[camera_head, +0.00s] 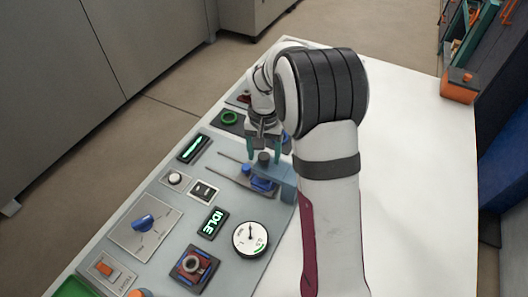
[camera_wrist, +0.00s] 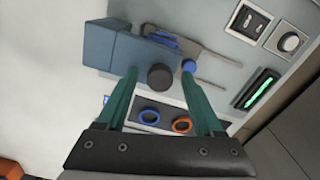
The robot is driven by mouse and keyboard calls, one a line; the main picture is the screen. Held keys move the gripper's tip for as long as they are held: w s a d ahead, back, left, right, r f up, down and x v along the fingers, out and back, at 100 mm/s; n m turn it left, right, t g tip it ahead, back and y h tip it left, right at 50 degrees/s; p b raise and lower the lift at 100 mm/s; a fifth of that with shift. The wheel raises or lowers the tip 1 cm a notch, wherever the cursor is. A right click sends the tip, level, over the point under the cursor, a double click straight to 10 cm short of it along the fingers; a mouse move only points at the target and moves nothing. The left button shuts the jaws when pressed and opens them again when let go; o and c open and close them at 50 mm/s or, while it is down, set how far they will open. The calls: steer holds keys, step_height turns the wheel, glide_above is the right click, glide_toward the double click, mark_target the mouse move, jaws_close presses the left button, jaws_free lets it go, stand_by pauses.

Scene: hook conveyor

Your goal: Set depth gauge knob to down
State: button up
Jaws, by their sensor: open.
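A grey control panel (camera_head: 180,182) lies on the white table. On it, a blue block (camera_head: 287,180) carries a dark round knob (camera_head: 263,158). In the wrist view this dark knob (camera_wrist: 161,77) appears between the green fingers of my gripper (camera_wrist: 159,80), beside the blue block (camera_wrist: 108,45). My gripper (camera_head: 264,152) is open and empty above it; I cannot tell whether it touches. A blue turn knob (camera_head: 144,222) sits on a marked square plate at the panel's left. No readable label shows which knob is the depth gauge's.
A white dial (camera_head: 250,239), a green IDLE display (camera_head: 213,222), an orange rocker switch (camera_head: 104,268) and a square-mounted round control (camera_head: 195,265) lie nearer. Blue and orange rings (camera_wrist: 181,125) show beyond the knob in the wrist view. The table's right side is clear.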

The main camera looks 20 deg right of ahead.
step_height(320, 180, up, 16)
stand_by(0.3)
steer(key=shift+f, duration=0.1)
steer(key=s+a+f, duration=0.2)
steer(key=s, duration=0.7)
steer(key=s+a+f+y, duration=0.1)
steer(key=s+a, duration=0.2)
steer(key=s, duration=0.7)
steer(key=s+a+f, duration=0.2)
steer(key=s+a, duration=0.1)
steer(key=s, duration=0.7)
steer(key=shift+s+f+y, duration=0.15)
steer(key=shift+f+y, duration=0.2)
steer(key=shift+y, duration=0.05)
stand_by(0.4)
